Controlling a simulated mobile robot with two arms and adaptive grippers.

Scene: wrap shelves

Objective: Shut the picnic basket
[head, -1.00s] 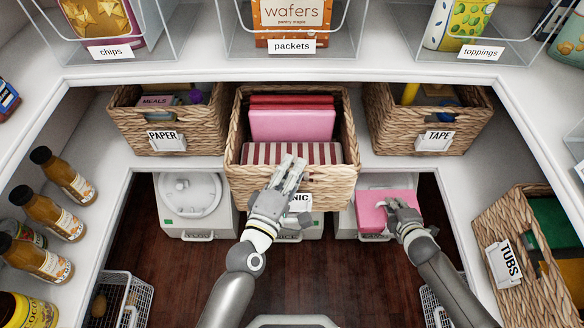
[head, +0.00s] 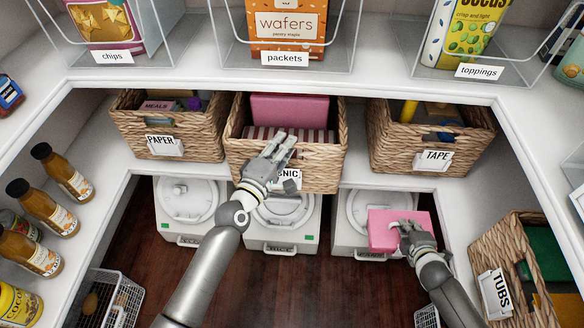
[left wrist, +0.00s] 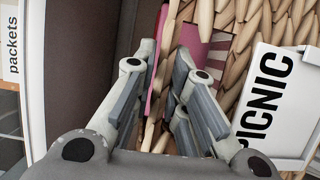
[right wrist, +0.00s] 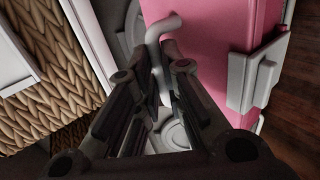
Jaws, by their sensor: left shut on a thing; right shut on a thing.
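The picnic basket (head: 318,165) is a woven wicker basket with a PICNIC label, in the middle of the lower shelf. Its back part is hidden under the upper shelf, and its front still shows pink and striped things inside. My left gripper (head: 281,146) is shut on its front rim; the wicker shows between the fingers in the left wrist view (left wrist: 158,112). The gripper hides part of the label (left wrist: 275,100). My right gripper (head: 403,232) is shut on the pale handle (right wrist: 155,50) of a pink box (head: 386,229), held in front of the lower bins.
The paper basket (head: 183,148) stands left of the picnic basket and the tape basket (head: 409,155) right of it. Lidded white bins (head: 283,236) stand below. The tubs basket (head: 537,284) is at the right, several bottles (head: 35,251) at the left. A white shelf edge (head: 290,84) runs above.

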